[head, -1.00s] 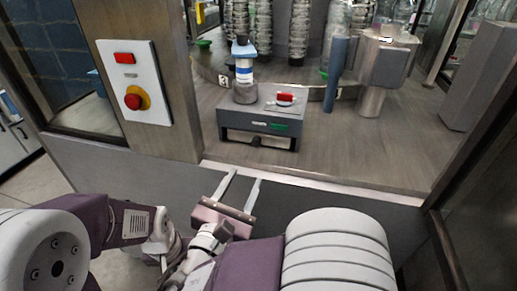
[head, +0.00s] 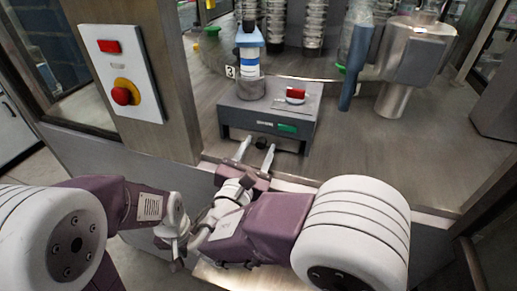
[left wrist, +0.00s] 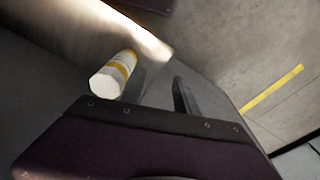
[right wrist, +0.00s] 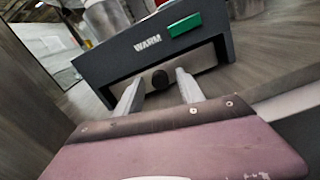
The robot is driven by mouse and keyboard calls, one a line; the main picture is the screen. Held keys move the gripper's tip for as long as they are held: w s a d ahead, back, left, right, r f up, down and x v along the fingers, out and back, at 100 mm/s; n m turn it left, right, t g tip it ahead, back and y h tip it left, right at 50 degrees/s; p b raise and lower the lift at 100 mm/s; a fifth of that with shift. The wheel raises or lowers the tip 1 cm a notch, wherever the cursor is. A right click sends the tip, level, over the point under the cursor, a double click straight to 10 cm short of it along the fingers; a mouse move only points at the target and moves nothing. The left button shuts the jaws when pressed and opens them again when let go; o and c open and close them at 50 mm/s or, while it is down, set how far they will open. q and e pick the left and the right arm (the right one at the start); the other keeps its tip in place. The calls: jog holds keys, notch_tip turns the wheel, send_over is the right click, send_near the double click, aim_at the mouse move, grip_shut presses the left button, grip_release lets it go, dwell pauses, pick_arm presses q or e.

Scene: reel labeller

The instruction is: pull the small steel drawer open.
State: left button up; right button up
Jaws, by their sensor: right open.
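The small steel drawer (right wrist: 190,66) is a narrow steel front with a round dark knob (right wrist: 160,80), set low in a dark grey box (head: 267,113) on the counter. It looks closed. The box front reads "WARM" beside a green label. My right gripper (head: 256,147) is open just in front of the drawer, and in the right wrist view its fingers stand on either side of the knob. Contact with the knob cannot be told. My left gripper (left wrist: 160,86) is open and empty in the left wrist view, low and away from the box.
A blue-capped bottle (head: 250,68) and a red switch (head: 295,95) are on the box. A blue post (head: 355,65) and steel machine (head: 405,65) stand to the right. A control panel (head: 118,75) is on the left pillar. The counter right of the box is bare.

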jog(key=shift+w, duration=0.2)
grip_shut()
dwell(1.3)
